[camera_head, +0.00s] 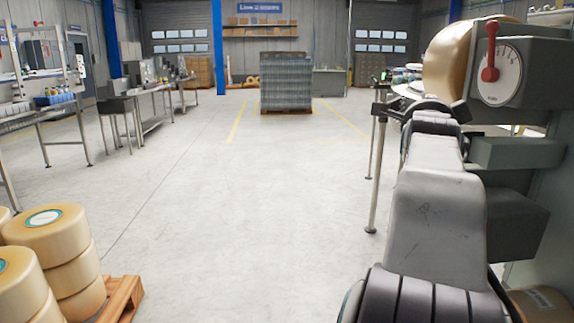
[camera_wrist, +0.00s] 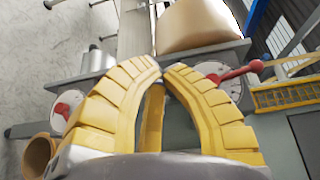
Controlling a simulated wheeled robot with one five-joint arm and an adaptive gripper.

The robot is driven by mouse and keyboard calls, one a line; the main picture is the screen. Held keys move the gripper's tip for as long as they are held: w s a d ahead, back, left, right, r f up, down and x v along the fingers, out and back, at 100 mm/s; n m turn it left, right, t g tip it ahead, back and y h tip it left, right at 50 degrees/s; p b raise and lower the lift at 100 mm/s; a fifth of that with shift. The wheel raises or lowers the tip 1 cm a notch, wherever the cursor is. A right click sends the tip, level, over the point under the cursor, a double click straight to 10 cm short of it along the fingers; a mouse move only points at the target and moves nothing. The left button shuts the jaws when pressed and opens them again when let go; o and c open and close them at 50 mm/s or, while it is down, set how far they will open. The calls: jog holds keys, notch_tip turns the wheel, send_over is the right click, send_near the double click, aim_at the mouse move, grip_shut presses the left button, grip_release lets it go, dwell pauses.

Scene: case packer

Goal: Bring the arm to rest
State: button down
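My gripper (camera_wrist: 163,70) shows in the wrist view as curved, ribbed yellow fingers. Their tips bend inward and almost meet, with nothing visible held between them. Beyond the fingers are a grey machine surface and a red lever (camera_wrist: 230,73) on a white dial, close behind the right finger in the picture. In the head view my grey arm reaches forward on the right side, beside the machine. My gripper cannot be made out there.
The machine (camera_head: 535,75) with a red-handled dial (camera_head: 491,62) and a tape roll (camera_head: 447,62) stands close on the right. Tape rolls (camera_head: 46,232) are stacked on a wooden pallet (camera_head: 124,298) at lower left. The middle floor is clear up to a wrapped pallet load (camera_head: 286,82).

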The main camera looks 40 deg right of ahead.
jog(key=w+a+f+n+y+p, duration=0.25)
jog(key=a+n+p, duration=0.2)
jog(key=a, duration=0.45)
jog(key=w+a+f+n+y+p, duration=0.2)
jog(key=a+f+n+y+p, duration=0.15)
jog(key=a+n, duration=0.35)
jog(key=w+a+f+n+y+p, duration=0.2)
jog(key=w+a+n+y+p, duration=0.15)
jog(key=a, duration=0.65)
jog(key=s+a+f+n+g+y+p, duration=0.2)
jog(key=s+a+f+n+p, duration=0.1)
jog(key=s+a+n, duration=0.4)
jog(key=s+a+f+n+g+y+p, duration=0.3)
jog(key=s+a+n+p, duration=0.2)
jog(key=s+a+n, duration=0.2)
jog(key=s+a, duration=0.1)
jog(key=a, duration=0.1)
jog(key=shift+a+f+n+y+p, duration=0.15)
jog(key=shift+a+n+y+p, duration=0.15)
jog(key=shift+a+y+p, duration=0.05)
